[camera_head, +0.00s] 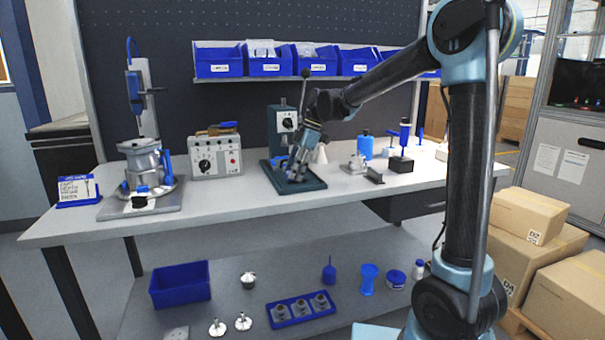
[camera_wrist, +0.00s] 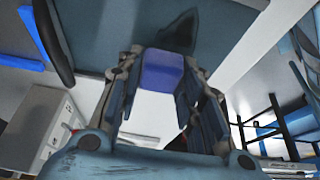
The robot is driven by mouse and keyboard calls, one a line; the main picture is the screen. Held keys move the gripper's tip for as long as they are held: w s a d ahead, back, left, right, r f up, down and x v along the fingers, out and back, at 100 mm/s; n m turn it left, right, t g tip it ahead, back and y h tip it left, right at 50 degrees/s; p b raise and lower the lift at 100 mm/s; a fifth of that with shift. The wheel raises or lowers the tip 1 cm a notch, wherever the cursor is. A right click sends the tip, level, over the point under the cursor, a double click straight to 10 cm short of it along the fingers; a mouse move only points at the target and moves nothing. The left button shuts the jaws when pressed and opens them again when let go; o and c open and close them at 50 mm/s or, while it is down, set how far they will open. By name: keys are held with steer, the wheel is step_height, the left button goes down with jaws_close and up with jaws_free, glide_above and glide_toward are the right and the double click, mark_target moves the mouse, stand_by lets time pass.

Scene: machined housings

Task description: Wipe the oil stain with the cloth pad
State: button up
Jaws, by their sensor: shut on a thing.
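My gripper (camera_head: 296,172) is low over the dark base plate (camera_head: 312,185) of the bench press, with its fingers pointing down. In the wrist view, my gripper (camera_wrist: 162,82) is shut on a blue block-like cloth pad (camera_wrist: 162,68), held between the fingertips. A dark irregular patch, seemingly the oil stain (camera_wrist: 180,30), lies on the dark teal surface just beyond the pad. Whether the pad touches that surface I cannot tell. In the head view the pad and stain are hidden or too small to make out.
A grey control box (camera_head: 216,157) stands left of the press. A white cone (camera_head: 320,154), a blue bottle (camera_head: 365,146) and metal fixtures (camera_head: 357,164) stand right of it. The bench front (camera_head: 240,207) is clear.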

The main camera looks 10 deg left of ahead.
steer(key=shift+w+a+f, duration=0.25)
steer(key=shift+a+f, duration=0.05)
steer(key=shift+a, duration=0.1)
step_height(320, 180, up, 2)
steer(key=shift+w+d+r, duration=0.1)
steer(key=shift+w+r, duration=0.05)
steer(key=shift+r, duration=0.6)
steer(key=shift+w+r, duration=0.1)
steer(key=shift+r, duration=2.2)
